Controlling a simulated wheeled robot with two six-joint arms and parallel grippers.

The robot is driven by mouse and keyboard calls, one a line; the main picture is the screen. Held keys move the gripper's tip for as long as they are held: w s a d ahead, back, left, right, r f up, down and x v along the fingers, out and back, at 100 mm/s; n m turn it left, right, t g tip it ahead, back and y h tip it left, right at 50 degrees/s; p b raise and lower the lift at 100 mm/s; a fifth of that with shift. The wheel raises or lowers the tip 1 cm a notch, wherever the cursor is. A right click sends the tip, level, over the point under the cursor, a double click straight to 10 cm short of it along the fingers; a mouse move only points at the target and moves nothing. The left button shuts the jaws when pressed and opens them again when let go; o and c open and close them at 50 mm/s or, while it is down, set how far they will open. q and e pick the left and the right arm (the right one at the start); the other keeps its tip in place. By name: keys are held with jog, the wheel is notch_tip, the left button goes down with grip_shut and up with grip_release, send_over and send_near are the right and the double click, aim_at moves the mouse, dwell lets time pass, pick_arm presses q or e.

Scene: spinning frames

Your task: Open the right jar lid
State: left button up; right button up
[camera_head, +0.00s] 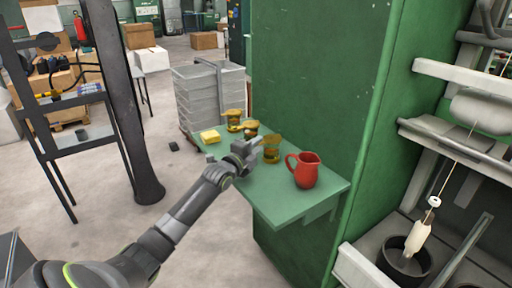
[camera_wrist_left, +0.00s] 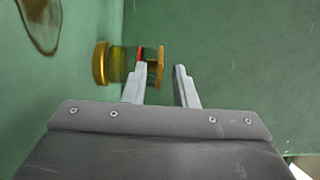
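Three amber jars with gold-brown ends stand in a row on the small green shelf table. The right jar (camera_head: 271,150) is nearest the red jug. My left gripper (camera_head: 252,147) is just left of it. In the left wrist view a jar (camera_wrist_left: 127,63) appears sideways, with one gold end (camera_wrist_left: 101,63) at left and the other (camera_wrist_left: 159,68) by the fingers. My left gripper shows there (camera_wrist_left: 160,84) with its two fingers apart. The left finger overlaps the jar in the picture; contact cannot be told. My right gripper is not in view.
The red jug (camera_head: 306,172) stands right of the jars on the green table (camera_head: 268,193). The middle jar (camera_head: 251,128) and left jar (camera_head: 233,118) stand behind. A green wall (camera_head: 315,80) rises behind; grey crates (camera_head: 207,95) stand beyond.

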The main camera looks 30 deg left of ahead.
pick_arm(q)
jog(key=shift+c, duration=0.2)
grip_shut()
dwell(1.2)
